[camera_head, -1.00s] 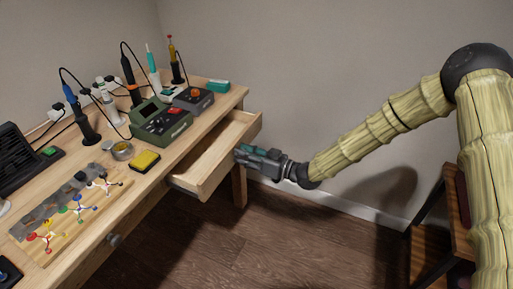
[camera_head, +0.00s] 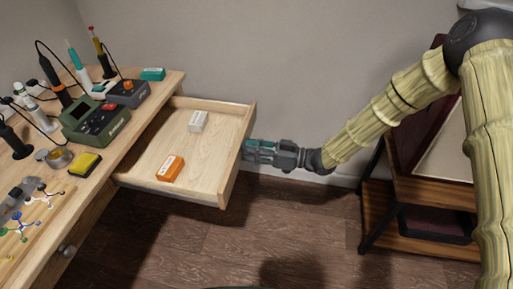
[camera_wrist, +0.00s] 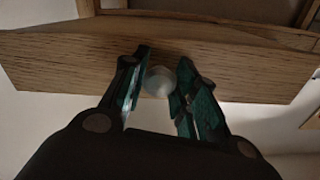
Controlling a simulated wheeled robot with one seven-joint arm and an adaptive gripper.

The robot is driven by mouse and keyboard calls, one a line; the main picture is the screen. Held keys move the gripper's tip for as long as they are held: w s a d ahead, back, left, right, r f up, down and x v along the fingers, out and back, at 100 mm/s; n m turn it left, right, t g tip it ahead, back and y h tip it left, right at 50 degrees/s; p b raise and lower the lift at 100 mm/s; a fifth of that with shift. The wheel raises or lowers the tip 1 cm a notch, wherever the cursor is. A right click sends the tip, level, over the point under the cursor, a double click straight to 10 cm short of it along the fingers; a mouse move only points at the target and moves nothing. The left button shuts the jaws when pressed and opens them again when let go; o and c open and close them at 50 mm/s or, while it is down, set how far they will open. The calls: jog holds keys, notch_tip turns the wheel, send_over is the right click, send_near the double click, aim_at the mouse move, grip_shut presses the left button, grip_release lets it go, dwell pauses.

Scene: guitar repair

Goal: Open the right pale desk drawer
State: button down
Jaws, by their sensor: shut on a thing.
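The right pale desk drawer (camera_head: 204,182) is pulled well out of the desk in the head view. Inside it lie an orange box (camera_head: 171,168) and a white box (camera_head: 198,121). My gripper (camera_head: 250,150) is at the outer face of the drawer front. In the wrist view, my gripper's teal-padded fingers (camera_wrist: 160,95) are on either side of a round pale knob (camera_wrist: 159,81) on the wooden drawer front (camera_wrist: 70,62), shut on it. The knob is hidden in the head view.
The desk top (camera_head: 85,188) on the left holds a green meter (camera_head: 95,120), a yellow sponge (camera_head: 85,164), a small tin and several tools. Another drawer knob (camera_head: 67,250) shows below it. A wood and metal shelf (camera_head: 425,191) stands at the right. The floor between is clear.

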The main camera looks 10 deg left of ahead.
jog(key=shift+s+d, duration=0.1)
jog(key=shift+d, duration=0.15)
jog(key=c, duration=1.1)
grip_release()
jog(key=d, duration=1.2)
